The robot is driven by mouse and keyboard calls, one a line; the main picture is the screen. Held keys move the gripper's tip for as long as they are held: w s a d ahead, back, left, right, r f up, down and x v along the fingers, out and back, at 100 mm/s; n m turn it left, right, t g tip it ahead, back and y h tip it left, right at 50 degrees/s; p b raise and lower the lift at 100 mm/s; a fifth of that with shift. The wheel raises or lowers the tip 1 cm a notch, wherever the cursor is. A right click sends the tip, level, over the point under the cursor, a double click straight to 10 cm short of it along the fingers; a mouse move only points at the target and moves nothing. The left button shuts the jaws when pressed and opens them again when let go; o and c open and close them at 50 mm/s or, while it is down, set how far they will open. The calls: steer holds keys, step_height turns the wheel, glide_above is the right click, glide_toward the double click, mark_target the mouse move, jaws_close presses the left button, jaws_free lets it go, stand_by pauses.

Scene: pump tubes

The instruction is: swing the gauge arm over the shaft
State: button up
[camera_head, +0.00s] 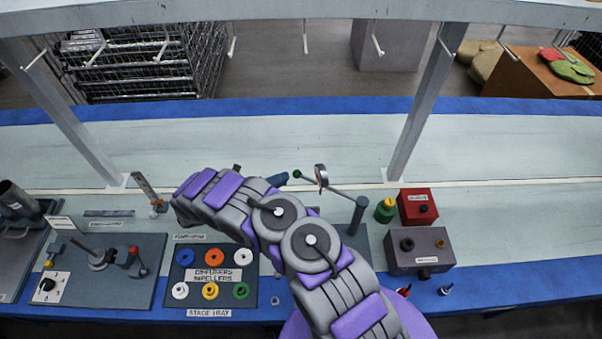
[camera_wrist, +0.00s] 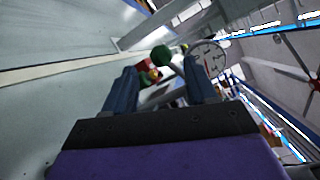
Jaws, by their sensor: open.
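The gauge arm (camera_head: 345,194) reaches left from the top of a grey post (camera_head: 357,216). It carries a round dial gauge (camera_head: 321,176) and ends in a green ball knob (camera_head: 297,174). My gripper (camera_head: 279,179) is open just left of the knob, with its blue fingers partly hidden by my own arm. In the wrist view, the green knob (camera_wrist: 161,55) appears ahead, between the two fingertips of my gripper (camera_wrist: 160,66), with the dial (camera_wrist: 207,58) behind to the right. I cannot tell whether the fingers touch the knob. I cannot make out the shaft; my arm covers much of the post's base.
A stage tray (camera_head: 210,300) with coloured rings lies left of my arm. A plate with a lever and dial (camera_head: 120,285) is further left. A red box (camera_head: 418,207), a green-yellow knob (camera_head: 386,208) and a grey box (camera_head: 420,250) stand right of the post. The bench behind is clear.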

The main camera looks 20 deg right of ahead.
steer(key=d+b, duration=0.1)
steer(key=d, duration=0.7)
steer(key=shift+d, duration=0.15)
steer(key=shift+c, duration=0.6)
jaws_close()
